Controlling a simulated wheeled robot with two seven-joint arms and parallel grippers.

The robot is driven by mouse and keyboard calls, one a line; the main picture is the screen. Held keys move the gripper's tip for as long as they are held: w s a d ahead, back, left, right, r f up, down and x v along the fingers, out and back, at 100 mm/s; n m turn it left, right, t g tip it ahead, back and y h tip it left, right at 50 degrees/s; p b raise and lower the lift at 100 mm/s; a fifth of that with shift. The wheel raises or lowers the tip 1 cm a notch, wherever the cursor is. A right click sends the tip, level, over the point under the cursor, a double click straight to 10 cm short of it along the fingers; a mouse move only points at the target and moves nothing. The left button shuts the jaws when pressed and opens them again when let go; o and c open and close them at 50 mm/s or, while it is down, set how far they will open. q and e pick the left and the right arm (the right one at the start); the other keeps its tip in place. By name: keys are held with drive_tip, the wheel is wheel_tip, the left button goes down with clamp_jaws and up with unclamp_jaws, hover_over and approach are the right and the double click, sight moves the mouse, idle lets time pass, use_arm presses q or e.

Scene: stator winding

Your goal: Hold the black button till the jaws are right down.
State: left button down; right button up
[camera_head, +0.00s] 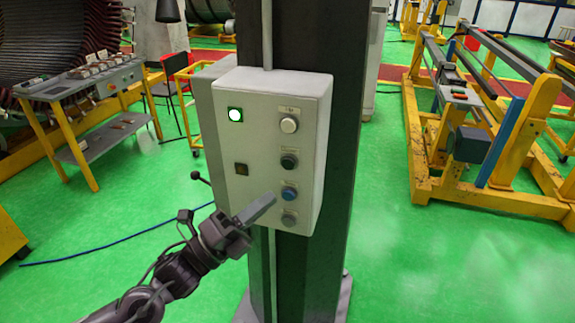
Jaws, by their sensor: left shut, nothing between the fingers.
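A pale grey control box (262,150) is fixed to a dark column. Its right side has a vertical row of round buttons: a white one (289,125) on top, a black one (289,161) below it, then a blue one (290,192) and a grey one (289,218). The black button is fully in view with nothing over it. My left gripper (268,200) is shut and empty. Its fingertips are in front of the lower box, left of the blue button and below the black one. I cannot tell their distance from the panel. No jaws being lowered can be made out.
The dark column (345,180) stands behind. A yellow-legged table (85,80) is at left, and a yellow frame machine (480,110) at right. Green floor between is mostly clear.

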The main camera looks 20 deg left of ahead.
sight(288, 164)
use_arm(q)
drive_tip(key=w+b, duration=0.2)
drive_tip(key=w, duration=0.6)
drive_tip(key=shift+d+b, duration=0.15)
drive_tip(key=shift+b, duration=0.25)
drive_tip(key=shift+w, duration=0.15)
idle(1.5)
drive_tip(key=shift+w+b, duration=0.3)
drive_tip(key=shift+w, duration=0.05)
